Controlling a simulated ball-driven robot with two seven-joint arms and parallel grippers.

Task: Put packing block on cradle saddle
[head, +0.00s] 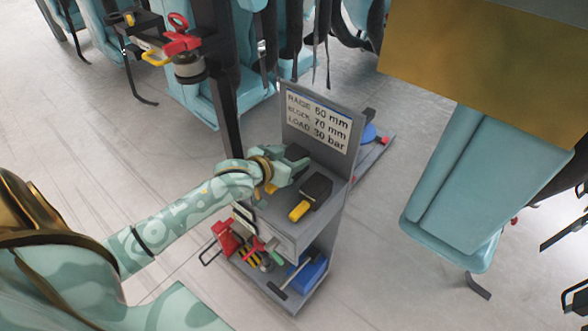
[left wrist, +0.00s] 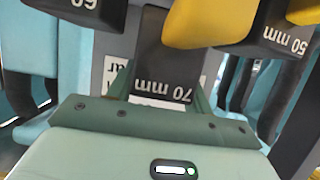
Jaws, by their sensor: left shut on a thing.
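My left gripper (head: 292,172) is at the top shelf of the grey cart, shut on a dark packing block marked 70 mm. That 70 mm block (left wrist: 165,62) shows between the green fingers (left wrist: 160,112) in the left wrist view, its label upside down. In the head view the fingers mostly hide it. A dark block with a yellow handle (head: 315,190) lies on the shelf just right of the gripper. A block marked 50 mm (left wrist: 285,40) shows at the upper right of the left wrist view. I cannot make out the cradle saddle for certain. My right gripper is out of view.
The cart's sign (head: 318,122) reads raise 60 mm, block 70 mm, load 30 bar. Red and blue tools (head: 308,275) fill the lower shelf. A dark post (head: 222,90) stands close behind the left arm. Teal seats (head: 455,190) flank open grey floor.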

